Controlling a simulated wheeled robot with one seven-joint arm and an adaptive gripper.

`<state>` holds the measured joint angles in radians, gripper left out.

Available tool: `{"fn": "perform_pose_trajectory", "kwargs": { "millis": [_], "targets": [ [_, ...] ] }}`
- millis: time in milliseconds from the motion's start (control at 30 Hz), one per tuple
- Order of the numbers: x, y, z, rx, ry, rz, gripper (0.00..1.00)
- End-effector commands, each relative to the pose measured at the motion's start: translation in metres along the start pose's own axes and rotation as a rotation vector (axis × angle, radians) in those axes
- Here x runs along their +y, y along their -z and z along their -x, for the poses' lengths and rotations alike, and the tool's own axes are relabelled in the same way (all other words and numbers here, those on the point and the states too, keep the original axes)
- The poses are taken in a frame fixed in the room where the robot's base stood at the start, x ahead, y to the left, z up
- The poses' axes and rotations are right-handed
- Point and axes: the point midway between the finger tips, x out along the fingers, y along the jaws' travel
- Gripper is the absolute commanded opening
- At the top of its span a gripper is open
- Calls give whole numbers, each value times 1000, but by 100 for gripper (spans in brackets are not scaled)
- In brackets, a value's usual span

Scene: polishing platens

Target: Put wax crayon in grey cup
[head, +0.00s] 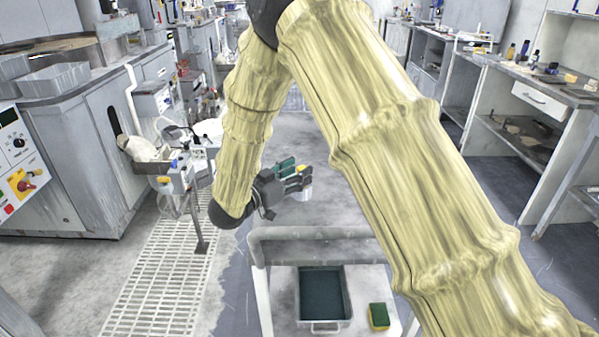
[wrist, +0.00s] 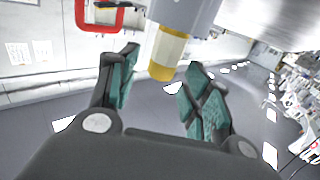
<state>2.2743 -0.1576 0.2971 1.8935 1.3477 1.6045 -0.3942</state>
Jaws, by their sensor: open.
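The wax crayon (wrist: 164,57) is a pale cylinder with a yellow end. In the wrist view it sticks out of what looks like the grey cup (wrist: 185,12), whose top is cut by the picture edge. My gripper (wrist: 162,62) is open, with its teal-padded fingers on either side of the crayon and a visible gap to each. In the head view my gripper (head: 299,178) is out beyond my arm, with a small yellow bit of the crayon (head: 302,169) at its fingers. A light grey patch of the cup (head: 305,194) shows just below. The cup's inside is hidden.
Benches line both sides. A red frame (wrist: 79,16) shows in the wrist view. Floor around the gripper looks clear.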

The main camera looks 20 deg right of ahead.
Motion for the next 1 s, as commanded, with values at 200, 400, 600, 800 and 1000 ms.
{"fn": "perform_pose_trajectory", "kwargs": {
  "millis": [200, 400, 600, 800, 1000],
  "targets": [
    [0, -1, 40, 0, 3, 1, 49],
    [-1, 0, 75, 1, 3, 0, 49],
    [0, 0, 99, 0, 2, 0, 49],
    [0, 0, 108, -1, 1, 0, 49],
    [0, 0, 108, 0, 1, 0, 49]
  ]
}}
